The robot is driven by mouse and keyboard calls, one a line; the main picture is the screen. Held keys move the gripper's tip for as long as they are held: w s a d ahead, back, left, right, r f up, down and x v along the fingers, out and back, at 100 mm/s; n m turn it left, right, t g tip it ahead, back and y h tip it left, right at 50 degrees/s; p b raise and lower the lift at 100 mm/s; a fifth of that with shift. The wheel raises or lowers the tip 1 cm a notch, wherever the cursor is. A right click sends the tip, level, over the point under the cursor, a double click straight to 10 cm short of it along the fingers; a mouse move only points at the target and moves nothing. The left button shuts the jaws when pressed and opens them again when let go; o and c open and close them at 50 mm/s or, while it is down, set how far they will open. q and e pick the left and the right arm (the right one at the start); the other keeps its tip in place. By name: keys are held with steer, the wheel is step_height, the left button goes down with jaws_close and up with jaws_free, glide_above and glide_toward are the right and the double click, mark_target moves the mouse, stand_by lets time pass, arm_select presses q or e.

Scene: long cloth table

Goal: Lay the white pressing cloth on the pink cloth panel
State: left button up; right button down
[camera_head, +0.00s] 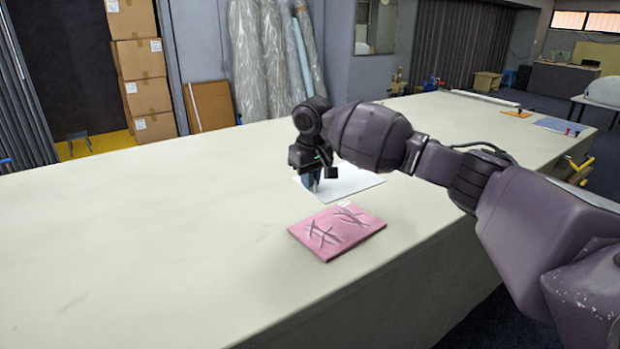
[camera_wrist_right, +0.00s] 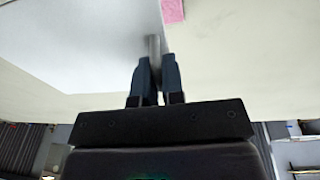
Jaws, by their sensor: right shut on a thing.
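The white pressing cloth (camera_head: 352,183) is just behind the pink cloth panel (camera_head: 318,248) in the head view, partly hidden by my gripper. The panel lies flat on the table and bears several crossed grey strokes that look like creases or ties. My right gripper (camera_head: 313,186) points down and is shut on the cloth's left part. In the right wrist view, the fingers (camera_wrist_right: 154,62) pinch the edge of the white cloth (camera_wrist_right: 85,40), and a bit of the pink panel (camera_wrist_right: 173,10) shows at the top. I cannot tell whether the cloth is raised. My left gripper is not in view.
The long pale table (camera_head: 130,240) is clear to the left and in front. At its far right end lie an orange piece (camera_head: 517,114) and a blue piece (camera_head: 562,126). Cardboard boxes (camera_head: 140,65) and wrapped rolls (camera_head: 262,60) stand behind the table.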

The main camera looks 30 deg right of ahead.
steer(key=shift+f, duration=0.5)
steer(key=shift+d+f+b, duration=0.2)
steer(key=shift+f+b, duration=0.55)
steer(key=shift+f, duration=0.4)
steer(key=shift+f+b, duration=1.8)
steer(key=shift+f, duration=3.3)
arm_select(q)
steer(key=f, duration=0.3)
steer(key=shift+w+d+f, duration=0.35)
